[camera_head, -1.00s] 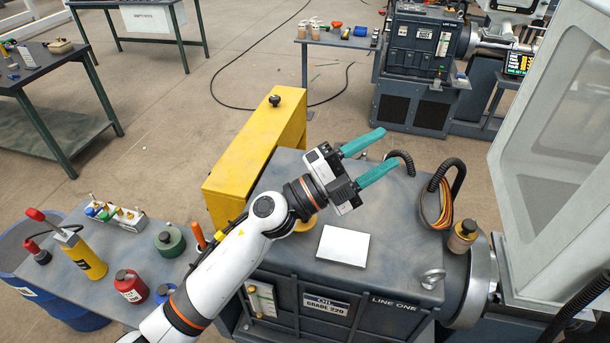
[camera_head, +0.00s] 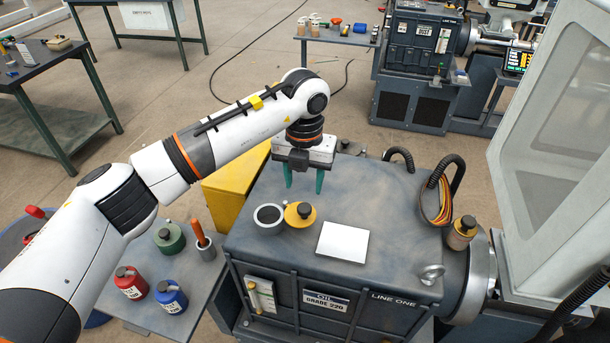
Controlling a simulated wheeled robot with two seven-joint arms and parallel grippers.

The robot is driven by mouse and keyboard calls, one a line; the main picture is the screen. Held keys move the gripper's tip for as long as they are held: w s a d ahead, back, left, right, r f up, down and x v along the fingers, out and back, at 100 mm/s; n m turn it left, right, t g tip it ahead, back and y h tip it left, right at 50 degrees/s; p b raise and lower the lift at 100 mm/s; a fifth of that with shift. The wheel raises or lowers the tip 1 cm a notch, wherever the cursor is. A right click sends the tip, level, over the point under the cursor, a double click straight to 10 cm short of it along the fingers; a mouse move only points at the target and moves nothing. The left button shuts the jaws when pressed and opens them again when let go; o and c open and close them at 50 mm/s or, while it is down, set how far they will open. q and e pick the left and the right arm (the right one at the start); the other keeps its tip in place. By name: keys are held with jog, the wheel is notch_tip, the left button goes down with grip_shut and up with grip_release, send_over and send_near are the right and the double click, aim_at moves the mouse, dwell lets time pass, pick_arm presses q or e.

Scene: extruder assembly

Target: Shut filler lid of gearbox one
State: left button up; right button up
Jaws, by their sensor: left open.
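Gearbox one (camera_head: 385,275) is the near dark grey housing marked LINE ONE. My right gripper is not in view.
A white square plate (camera_head: 343,243) lies right of the lid. A lifting eye (camera_head: 432,277), hoses (camera_head: 440,195) and a brass-coloured cap (camera_head: 462,232) stand farther right. Red, blue and green containers (camera_head: 170,296) stand on the left side table. A yellow guard (camera_head: 228,192) stands behind the gearbox's left end.

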aim_at(304, 207)
pick_arm(q)
notch_tip(304, 207, down, 8)
jog(key=b, duration=0.2)
jog(key=shift+r+b, duration=0.25)
jog(key=shift+b, duration=0.1)
jog(key=shift+r, duration=0.2)
jog(key=shift+f, duration=0.1)
jog(key=c, duration=0.7)
jog(key=shift+o, duration=0.2)
